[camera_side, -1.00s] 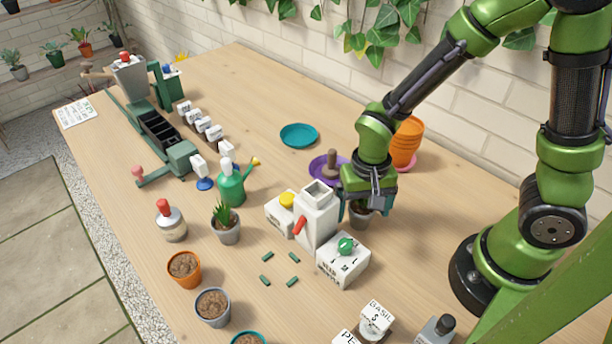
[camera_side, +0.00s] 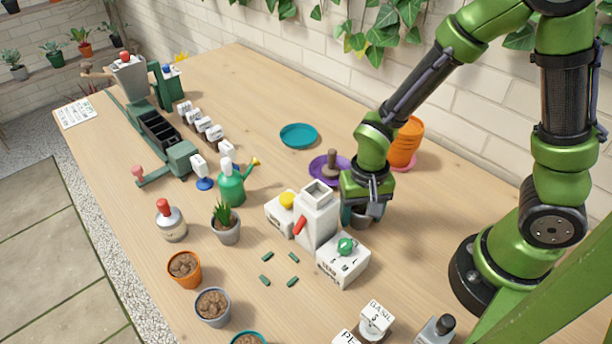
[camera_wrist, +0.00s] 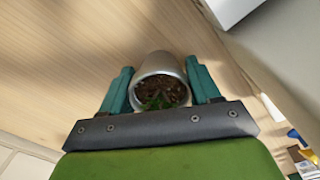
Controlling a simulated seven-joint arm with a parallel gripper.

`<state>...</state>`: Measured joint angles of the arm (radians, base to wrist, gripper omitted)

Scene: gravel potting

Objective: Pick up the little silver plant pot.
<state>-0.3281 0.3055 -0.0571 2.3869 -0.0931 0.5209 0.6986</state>
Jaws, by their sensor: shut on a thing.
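The little silver plant pot (camera_wrist: 158,63) sits between the two teal fingers of my gripper (camera_wrist: 160,88) in the wrist view. It holds dark soil and a small green plant. My gripper is shut on the pot. In the side view my gripper (camera_side: 364,212) is low over the table, just right of the white dispenser, and the pot (camera_side: 366,217) shows partly below it. Whether the pot touches the table is hard to tell.
The white dispenser (camera_side: 317,222) with a red lever stands close on the left, with a green-knobbed white box (camera_side: 343,262) in front. A purple saucer (camera_side: 322,165) and stacked orange pots (camera_side: 404,145) stand behind. A teal saucer (camera_side: 298,135) lies farther back.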

